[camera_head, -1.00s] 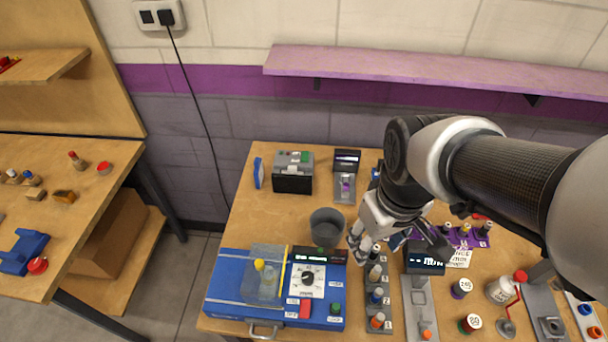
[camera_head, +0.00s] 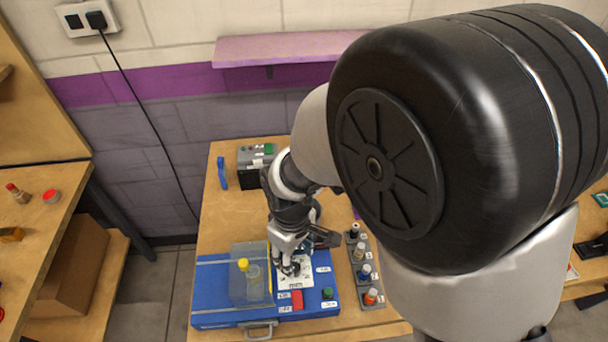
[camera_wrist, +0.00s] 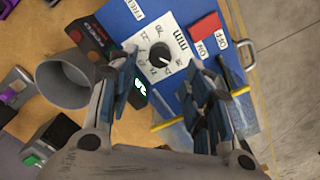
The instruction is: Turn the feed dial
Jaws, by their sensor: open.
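The feed dial is a round black knob on a white scale plate marked "mm" (camera_wrist: 160,52), on top of the blue machine box (camera_head: 215,300). In the wrist view the dial (camera_wrist: 158,59) shows between and beyond my fingertips. My gripper (camera_wrist: 168,88) is open, with nothing between its fingers. In the head view my gripper (camera_head: 290,268) is over the scale plate and hides the dial. I cannot tell whether the fingers touch the knob. A red switch (camera_head: 297,299) with ON and OFF labels is in front of the plate.
A clear guard with a yellow knob (camera_head: 243,265) stands left of the dial. A green button (camera_head: 328,293) is at the box's right. A rack of several bottles (camera_head: 368,272) stands to the right. A grey cup (camera_wrist: 64,82) shows in the wrist view.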

